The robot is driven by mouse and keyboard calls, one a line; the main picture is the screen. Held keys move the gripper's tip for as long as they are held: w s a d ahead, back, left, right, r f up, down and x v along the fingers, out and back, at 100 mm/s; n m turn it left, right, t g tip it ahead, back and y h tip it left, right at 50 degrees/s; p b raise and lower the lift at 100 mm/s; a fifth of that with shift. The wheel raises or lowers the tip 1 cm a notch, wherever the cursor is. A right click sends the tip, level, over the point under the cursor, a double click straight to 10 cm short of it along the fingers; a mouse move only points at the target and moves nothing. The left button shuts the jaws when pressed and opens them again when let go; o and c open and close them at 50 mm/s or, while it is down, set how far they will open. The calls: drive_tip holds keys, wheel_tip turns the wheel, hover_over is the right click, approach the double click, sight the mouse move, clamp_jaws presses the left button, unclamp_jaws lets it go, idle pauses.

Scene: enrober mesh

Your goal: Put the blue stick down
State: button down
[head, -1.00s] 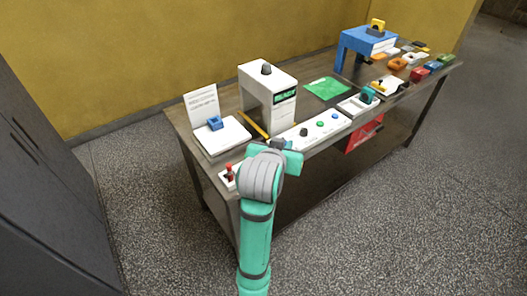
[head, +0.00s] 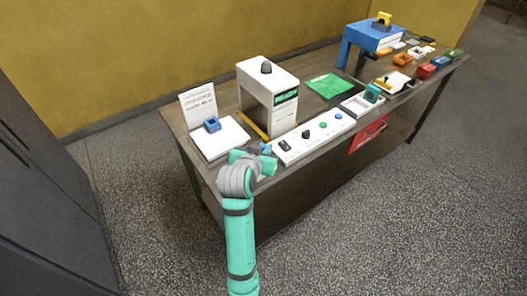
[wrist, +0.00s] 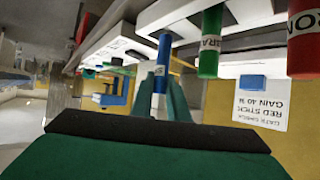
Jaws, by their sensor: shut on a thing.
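In the wrist view the blue stick (wrist: 162,62) is between the two green fingers of my gripper (wrist: 164,92), which is shut on it. The picture is upside down there. The stick's far end is close to a white base; I cannot tell if it touches. A green stick (wrist: 210,42) and a red stick (wrist: 302,45) stand beside it, apart from my fingers. In the head view my gripper (head: 262,153) is at the table's front edge, by the left end of the white button panel (head: 312,137). A small blue bit shows there.
A white plate (head: 228,140) with a blue block (head: 212,124) and a printed card (head: 197,102) is at the left. The white machine (head: 268,95) stands behind the panel. A green sheet (head: 331,86) and a blue stand (head: 372,38) are farther right. The floor in front is clear.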

wheel_tip(320, 180, down, 2)
drive_tip(key=shift+s+f, duration=0.1)
drive_tip(key=shift+s, duration=0.05)
drive_tip(key=shift+d, duration=0.1)
drive_tip(key=c, duration=1.7)
unclamp_jaws()
